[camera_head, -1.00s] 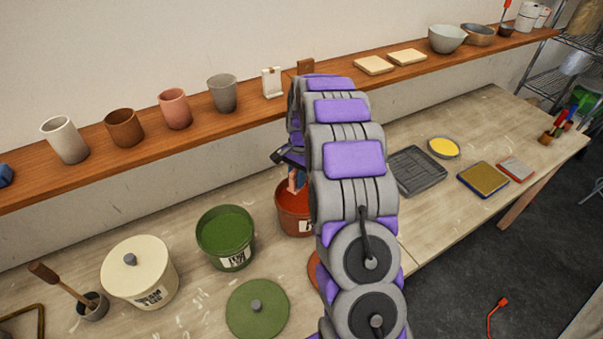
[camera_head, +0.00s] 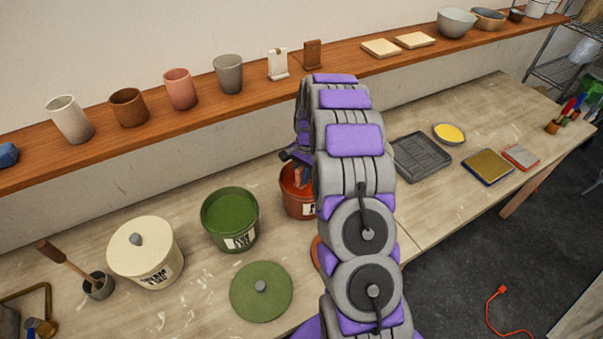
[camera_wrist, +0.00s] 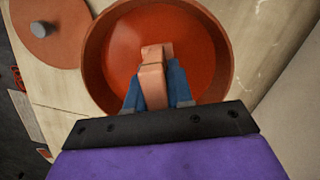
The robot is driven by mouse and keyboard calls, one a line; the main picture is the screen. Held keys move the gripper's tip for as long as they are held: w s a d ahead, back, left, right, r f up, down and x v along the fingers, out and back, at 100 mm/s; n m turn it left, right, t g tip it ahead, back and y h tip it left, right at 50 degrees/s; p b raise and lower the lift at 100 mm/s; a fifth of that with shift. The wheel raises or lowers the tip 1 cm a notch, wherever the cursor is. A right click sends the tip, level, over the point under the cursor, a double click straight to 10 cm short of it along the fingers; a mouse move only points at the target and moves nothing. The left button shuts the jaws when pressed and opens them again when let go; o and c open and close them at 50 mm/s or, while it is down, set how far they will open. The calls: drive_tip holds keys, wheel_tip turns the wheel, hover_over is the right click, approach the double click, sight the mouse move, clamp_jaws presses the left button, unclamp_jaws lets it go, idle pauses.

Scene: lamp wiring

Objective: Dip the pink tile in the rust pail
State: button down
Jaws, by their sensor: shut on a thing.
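My gripper (camera_wrist: 155,78) has blue fingers shut on the pink tile (camera_wrist: 153,88), which is held on edge. The tile also shows in the head view (camera_head: 300,176), partly hidden by my arm. The rust pail (camera_wrist: 104,93) stands open with orange-red liquid inside. The gripper and tile are over its mouth. I cannot tell whether the tile's lower end touches the liquid. In the head view my arm hides the right part of the rust pail (camera_head: 296,203).
An open green pail (camera_head: 231,232) stands left of the rust pail, beside a lidded cream pail (camera_head: 155,268). A green lid (camera_head: 261,291) lies in front. A rust lid (camera_wrist: 42,30) lies near the rust pail. A grey tray (camera_head: 421,158) lies right of my arm.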

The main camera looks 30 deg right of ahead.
drive_tip(key=shift+d, duration=0.8)
drive_tip(key=shift+d+f, duration=0.2)
drive_tip(key=shift+d, duration=0.1)
drive_tip(key=f, duration=0.5)
drive_tip(key=shift+d, duration=0.4)
drive_tip(key=shift+a, duration=0.1)
drive_tip(key=shift+a, duration=0.3)
drive_tip(key=shift+d, duration=0.35)
